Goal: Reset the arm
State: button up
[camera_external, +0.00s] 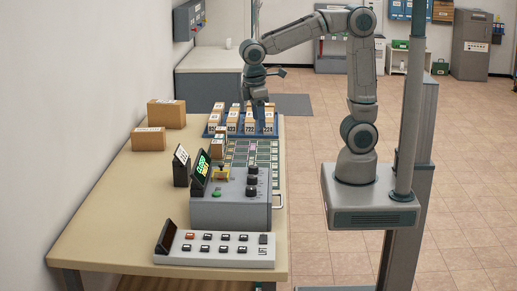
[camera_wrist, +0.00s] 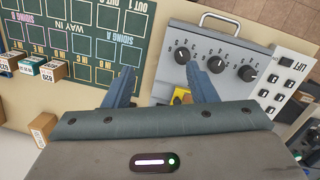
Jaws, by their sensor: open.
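My arm (camera_external: 307,35) rises from its grey base at the right, bends over at the top and reaches left across the table. Its wrist hangs down above the far part of the table. My gripper (camera_external: 261,103) points down near the rear row of labelled boxes; its fingertips are hard to make out in the external view. In the wrist view my gripper (camera_wrist: 168,70) shows two blue fingers set wide apart with nothing between them. The green chart and the grey console lie below and beyond the fingers.
The table (camera_external: 112,215) holds a blue tray (camera_external: 212,126) of numbered boxes, a green grid board (camera_external: 262,157), a grey console (camera_external: 230,208) with knobs, and a white button panel (camera_external: 228,251). Two cardboard boxes (camera_external: 166,113) stand by the left wall.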

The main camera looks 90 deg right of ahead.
jog(key=s+d+f+m+t+y, duration=0.1)
jog(key=s+d+f+m+t, duration=0.2)
jog(key=s+d, duration=0.3)
jog(key=s+t, duration=0.1)
jog(key=s, duration=0.3)
jog(key=shift+s+d+m, duration=0.25)
jog(key=shift+d+m, duration=0.05)
jog(key=shift+w+a, duration=0.1)
dwell(2.3)
